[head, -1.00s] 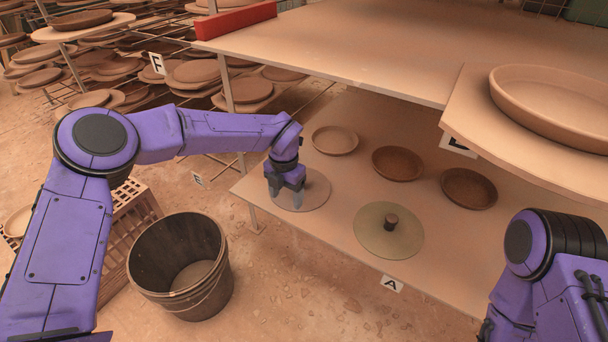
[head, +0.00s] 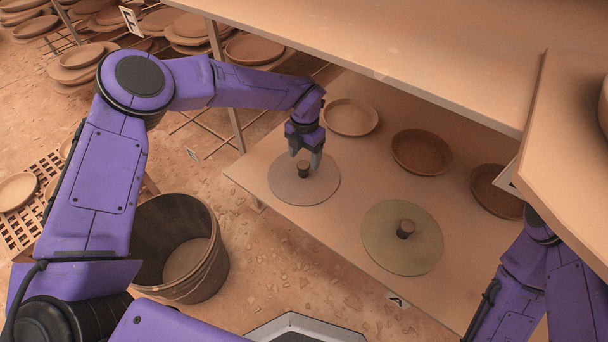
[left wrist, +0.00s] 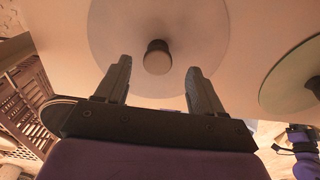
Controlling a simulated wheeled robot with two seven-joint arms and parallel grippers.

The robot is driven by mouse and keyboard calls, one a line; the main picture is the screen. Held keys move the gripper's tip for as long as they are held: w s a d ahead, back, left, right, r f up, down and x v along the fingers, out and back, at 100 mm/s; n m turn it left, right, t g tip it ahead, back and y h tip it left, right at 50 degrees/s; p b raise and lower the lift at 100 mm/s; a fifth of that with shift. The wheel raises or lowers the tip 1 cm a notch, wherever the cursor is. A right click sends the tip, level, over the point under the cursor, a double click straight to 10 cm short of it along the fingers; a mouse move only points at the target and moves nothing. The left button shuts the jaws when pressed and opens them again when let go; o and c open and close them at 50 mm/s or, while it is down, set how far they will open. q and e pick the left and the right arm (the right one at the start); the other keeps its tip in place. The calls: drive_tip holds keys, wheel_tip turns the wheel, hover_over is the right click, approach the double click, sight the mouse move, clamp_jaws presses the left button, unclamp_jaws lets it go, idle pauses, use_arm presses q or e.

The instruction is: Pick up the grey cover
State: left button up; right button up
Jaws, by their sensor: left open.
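The grey cover (head: 290,186) is a flat round disc with a dark brown knob (head: 303,169) at its middle. It lies on the lower shelf near its left end. My left gripper (head: 304,160) is over the knob, pointing down, with its fingers open. In the left wrist view the knob (left wrist: 157,58) shows beyond and between the two fingertips (left wrist: 157,65), with the grey cover (left wrist: 110,30) around it.
An olive-green cover (head: 385,245) with a similar knob lies to the right on the lower shelf (head: 330,225). Several brown dishes (head: 421,151) stand behind. The upper shelf (head: 400,50) overhangs the back. A wooden bucket (head: 205,280) stands on the floor at the left.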

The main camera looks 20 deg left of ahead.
sight(304, 164)
use_arm(q)
wheel_tip(304, 164, down, 5)
drive_tip(key=shift+a+f+b, duration=0.1)
drive_tip(key=shift+a+b, duration=0.05)
drive_tip(key=shift+b, duration=0.85)
drive_tip(key=shift+r, duration=0.2)
clamp_jaws()
drive_tip(key=shift+r, duration=0.1)
